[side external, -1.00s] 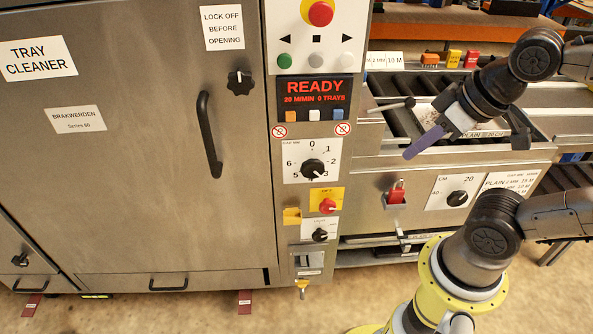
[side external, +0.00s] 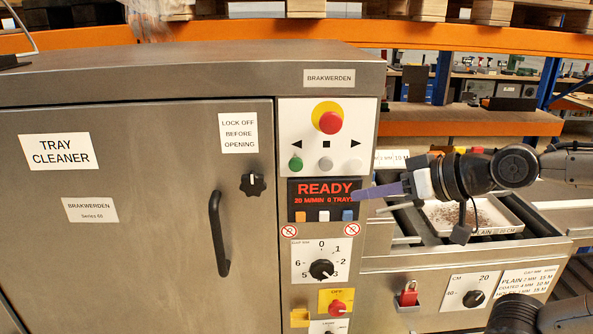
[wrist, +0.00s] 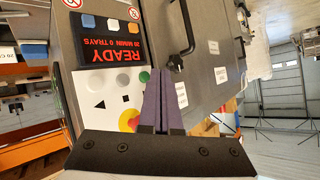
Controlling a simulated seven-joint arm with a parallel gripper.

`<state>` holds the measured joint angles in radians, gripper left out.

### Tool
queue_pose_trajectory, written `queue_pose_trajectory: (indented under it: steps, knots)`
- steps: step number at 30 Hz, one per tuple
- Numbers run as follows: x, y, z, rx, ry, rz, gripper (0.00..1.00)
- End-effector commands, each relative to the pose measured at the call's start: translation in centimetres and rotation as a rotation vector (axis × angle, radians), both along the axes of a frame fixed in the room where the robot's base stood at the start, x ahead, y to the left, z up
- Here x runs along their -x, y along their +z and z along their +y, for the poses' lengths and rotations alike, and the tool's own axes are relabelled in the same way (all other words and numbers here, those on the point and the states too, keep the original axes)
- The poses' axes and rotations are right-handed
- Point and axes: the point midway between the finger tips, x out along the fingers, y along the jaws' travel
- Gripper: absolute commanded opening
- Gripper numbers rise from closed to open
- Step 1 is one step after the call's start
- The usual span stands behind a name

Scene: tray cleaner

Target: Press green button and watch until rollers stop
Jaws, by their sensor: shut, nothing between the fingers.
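The green button (side external: 295,163) is at the left of a row on the white control panel, below the red emergency stop (side external: 328,122). The green button also shows in the wrist view (wrist: 145,77), close beside the fingertips. The display (side external: 324,193) reads READY, 20 M/MIN, 0 TRAYS. My gripper (side external: 358,193) is shut and empty, its purple fingers pointing left at the display's right edge in the side view. In the wrist view the fingers (wrist: 164,75) lie together. Dark rollers (side external: 412,221) lie on the infeed right of the machine, partly hidden by my gripper.
A tray (side external: 510,233) with brown bits sits on the infeed. Grey and white buttons share the panel, with a selector knob (side external: 321,269) and a red knob (side external: 337,307) lower down.

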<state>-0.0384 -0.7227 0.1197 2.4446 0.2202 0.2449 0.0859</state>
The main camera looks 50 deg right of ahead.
Motion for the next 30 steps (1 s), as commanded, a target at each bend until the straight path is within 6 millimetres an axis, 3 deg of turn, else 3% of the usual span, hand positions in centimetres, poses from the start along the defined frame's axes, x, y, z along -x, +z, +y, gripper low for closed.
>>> queue_pose_trajectory:
  steps: [6, 12, 17, 24, 30]
  knots:
    - [-4.4, 2.6, 0.6, -0.149, -0.078, -0.202, 0.0]
    - [-7.4, 3.6, 0.6, -0.265, -0.173, -0.352, 0.0]
    - [-9.1, 2.4, 1.0, -0.322, -0.243, -0.42, 0.0]
    - [-9.8, -1.9, 3.9, -0.319, -0.221, -0.359, 0.0]
    - [-9.6, -2.2, 4.9, -0.318, -0.194, -0.346, 0.0]
